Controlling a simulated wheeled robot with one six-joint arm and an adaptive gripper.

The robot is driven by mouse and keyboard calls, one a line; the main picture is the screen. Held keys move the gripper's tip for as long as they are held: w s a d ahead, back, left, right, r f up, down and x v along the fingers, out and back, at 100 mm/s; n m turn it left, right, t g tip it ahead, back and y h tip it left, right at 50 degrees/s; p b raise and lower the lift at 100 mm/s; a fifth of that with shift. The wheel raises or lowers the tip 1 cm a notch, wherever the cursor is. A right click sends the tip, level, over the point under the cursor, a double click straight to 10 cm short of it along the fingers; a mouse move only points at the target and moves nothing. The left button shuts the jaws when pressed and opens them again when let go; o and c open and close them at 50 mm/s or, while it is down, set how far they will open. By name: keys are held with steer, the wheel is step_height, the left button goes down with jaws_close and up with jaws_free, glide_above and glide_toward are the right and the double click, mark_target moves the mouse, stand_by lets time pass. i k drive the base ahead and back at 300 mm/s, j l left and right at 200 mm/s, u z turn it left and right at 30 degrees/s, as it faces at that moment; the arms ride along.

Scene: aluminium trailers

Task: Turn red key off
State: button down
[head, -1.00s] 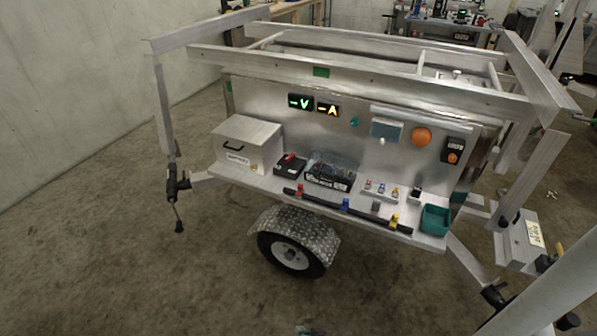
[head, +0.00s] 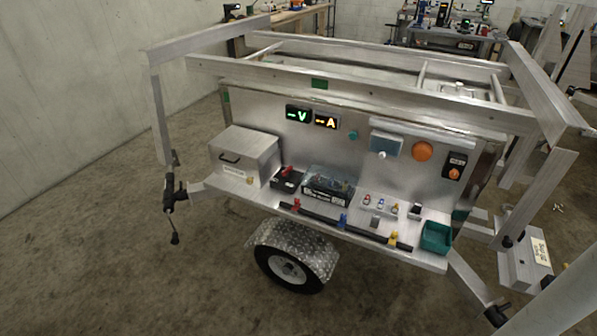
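A small black box with a red key-like handle (head: 288,170) sits on the trailer's shelf, between the metal box and the battery. It is too small to tell which way the handle is turned. Another red piece (head: 296,204) stands on the black bar along the shelf's front edge. My gripper is not in view.
The aluminium trailer (head: 265,68) carries a metal box (head: 243,155), a black battery (head: 328,185), small colored switches (head: 380,205) and a green bin (head: 436,237). Green and amber displays (head: 311,117) glow on the panel. A wheel (head: 288,268) is below; the floor in front is clear.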

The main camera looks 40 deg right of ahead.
mark_target(286, 172)
steer(key=l, duration=0.45)
steer(key=i+l, duration=0.1)
steer(key=l, duration=0.3)
steer(key=i+l, duration=0.25)
steer(key=i, duration=0.25)
